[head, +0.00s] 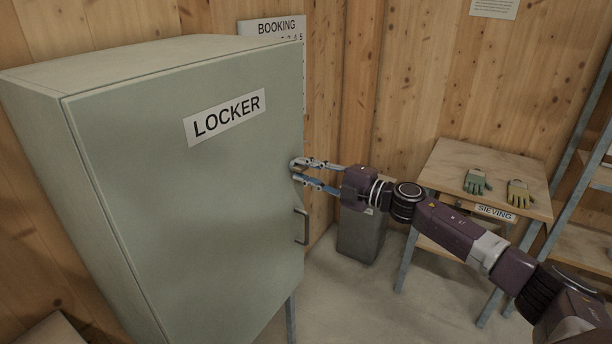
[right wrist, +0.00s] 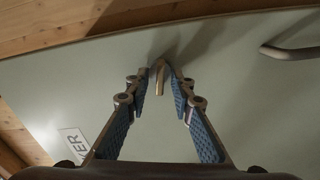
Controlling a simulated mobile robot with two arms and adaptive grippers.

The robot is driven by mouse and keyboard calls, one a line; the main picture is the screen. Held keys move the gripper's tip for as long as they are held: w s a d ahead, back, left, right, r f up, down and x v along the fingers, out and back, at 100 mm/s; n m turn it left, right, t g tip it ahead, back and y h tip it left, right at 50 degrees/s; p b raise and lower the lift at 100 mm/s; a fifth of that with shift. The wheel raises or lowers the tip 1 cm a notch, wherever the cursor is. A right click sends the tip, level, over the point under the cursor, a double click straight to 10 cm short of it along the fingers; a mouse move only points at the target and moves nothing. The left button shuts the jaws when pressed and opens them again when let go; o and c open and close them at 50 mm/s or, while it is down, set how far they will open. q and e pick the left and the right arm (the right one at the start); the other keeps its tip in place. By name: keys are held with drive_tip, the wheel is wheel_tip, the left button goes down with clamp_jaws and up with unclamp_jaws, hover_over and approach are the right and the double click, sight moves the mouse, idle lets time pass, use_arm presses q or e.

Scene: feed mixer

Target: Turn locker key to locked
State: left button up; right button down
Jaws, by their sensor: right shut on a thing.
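The grey-green locker (head: 190,220) stands at the left in the head view with its door closed and a LOCKER label (head: 224,117) on it. My right gripper (head: 300,171) is at the right side of the door, above the handle, with its fingers pointing at the door. In the right wrist view a small metal key (right wrist: 159,78) sticks out from the door between the fingertips of my right gripper (right wrist: 160,92), which is shut on it. In the head view the fingers mostly hide the key. My left gripper is not in view.
The door handle (head: 303,226) is just below the gripper; it also shows in the right wrist view (right wrist: 290,52). A grey bin (head: 361,236) stands on the floor behind my arm. A SIEVING table (head: 450,160) with two gloves is at the right, beside a shelf.

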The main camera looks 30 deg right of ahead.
drive_tip(key=shift+f+n+b, duration=0.1)
drive_tip(key=shift+n+b, duration=0.4)
drive_tip(key=shift+n, duration=0.6)
drive_tip(key=c, duration=1.7)
unclamp_jaws()
drive_tip(key=shift+v, duration=5.95)
drive_tip(key=shift+d, duration=0.1)
drive_tip(key=shift+f, duration=0.1)
